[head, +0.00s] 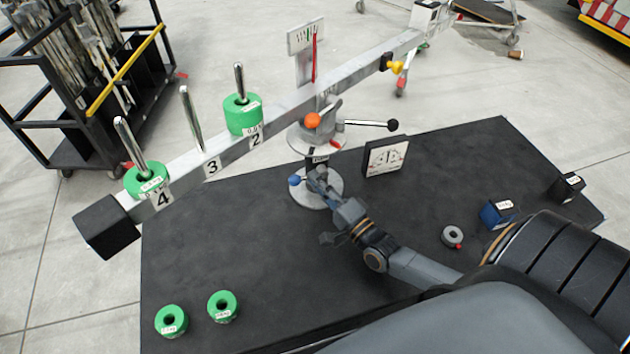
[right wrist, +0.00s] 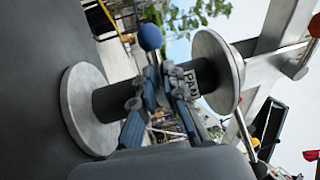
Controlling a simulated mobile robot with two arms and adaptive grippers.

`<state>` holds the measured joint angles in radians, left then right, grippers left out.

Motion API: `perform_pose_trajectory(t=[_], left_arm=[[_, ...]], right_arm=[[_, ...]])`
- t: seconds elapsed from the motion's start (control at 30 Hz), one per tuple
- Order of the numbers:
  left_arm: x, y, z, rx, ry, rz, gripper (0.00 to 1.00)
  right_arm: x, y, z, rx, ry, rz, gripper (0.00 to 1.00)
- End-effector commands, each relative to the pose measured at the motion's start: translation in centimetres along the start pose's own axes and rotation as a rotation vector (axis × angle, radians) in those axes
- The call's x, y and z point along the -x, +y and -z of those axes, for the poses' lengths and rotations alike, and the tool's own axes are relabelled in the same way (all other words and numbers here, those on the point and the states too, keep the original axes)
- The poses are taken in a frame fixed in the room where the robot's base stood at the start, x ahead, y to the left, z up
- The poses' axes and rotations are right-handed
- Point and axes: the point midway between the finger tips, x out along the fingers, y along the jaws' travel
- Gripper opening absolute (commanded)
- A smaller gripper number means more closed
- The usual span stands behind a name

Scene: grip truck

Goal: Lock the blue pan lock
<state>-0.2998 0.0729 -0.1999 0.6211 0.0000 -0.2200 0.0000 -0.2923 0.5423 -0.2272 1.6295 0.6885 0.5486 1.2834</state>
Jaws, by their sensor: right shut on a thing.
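The blue pan lock knob (head: 294,181) sticks out to the left of the black pan column, low on the stand between two grey discs. In the right wrist view the blue knob (right wrist: 150,37) shows just beyond my fingertips, beside the column with its PAN label (right wrist: 191,83). My right gripper (head: 319,178) is at the column, its fingers close together around the lock's lever; in the right wrist view the fingers (right wrist: 164,82) hide most of that lever. My left gripper is in neither view.
A long grey beam (head: 290,107) on the stand carries green weights (head: 243,116) and a black end block (head: 109,227). An orange knob (head: 313,120) and a black-tipped handle (head: 370,124) sit above my gripper. Two loose green weights (head: 222,306) lie on the black table (head: 230,250).

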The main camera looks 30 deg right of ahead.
Motion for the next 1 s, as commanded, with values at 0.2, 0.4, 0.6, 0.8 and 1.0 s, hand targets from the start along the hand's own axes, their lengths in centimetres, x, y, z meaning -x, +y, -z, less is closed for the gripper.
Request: perform_pose_trajectory(t=[0.2,0.4,0.6,0.8,1.0], left_arm=[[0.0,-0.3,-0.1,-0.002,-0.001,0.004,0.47],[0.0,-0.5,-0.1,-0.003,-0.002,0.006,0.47],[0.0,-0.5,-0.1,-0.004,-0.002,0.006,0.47],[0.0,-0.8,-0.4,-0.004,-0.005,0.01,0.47],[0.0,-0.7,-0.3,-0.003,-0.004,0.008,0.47]], right_arm=[[0.0,-0.1,0.0,-0.01,0.003,0.003,0.0],[0.0,-0.1,0.0,-0.01,0.003,0.003,0.13],[0.0,-0.1,0.0,-0.008,0.003,0.003,0.34],[0.1,0.0,0.0,-0.007,0.002,0.002,0.34],[2.1,0.1,0.0,-0.007,0.002,-0.001,0.34]])
